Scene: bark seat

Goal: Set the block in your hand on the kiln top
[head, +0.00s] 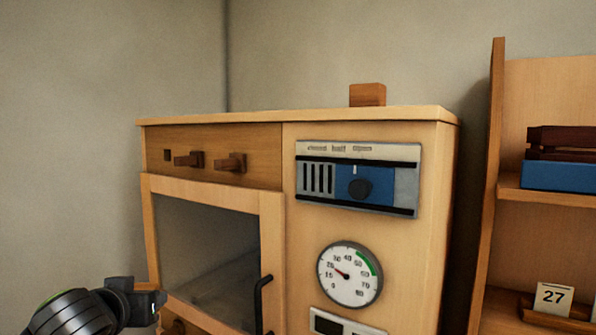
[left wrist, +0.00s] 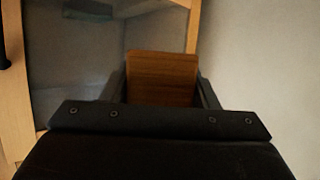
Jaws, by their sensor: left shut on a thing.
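The kiln (head: 375,235) is a light wooden cabinet with a glass door on the left and a control panel and dial on the right. Its flat top (head: 250,116) is seen almost edge-on. A brown wooden block (head: 367,95) stands on the top toward the right. My left gripper (head: 150,301) is at the lower left, in front of the kiln door and well below the top. It is shut on a brown wooden block (left wrist: 162,75), which shows between the two fingers in the left wrist view. My right gripper is out of view.
A wooden shelf unit (head: 497,120) stands to the right, with a blue box (head: 555,177) and a "27" card (head: 553,298). A black door handle (head: 260,303) and wooden knobs (head: 230,162) stick out from the kiln front. The left part of the kiln top looks clear.

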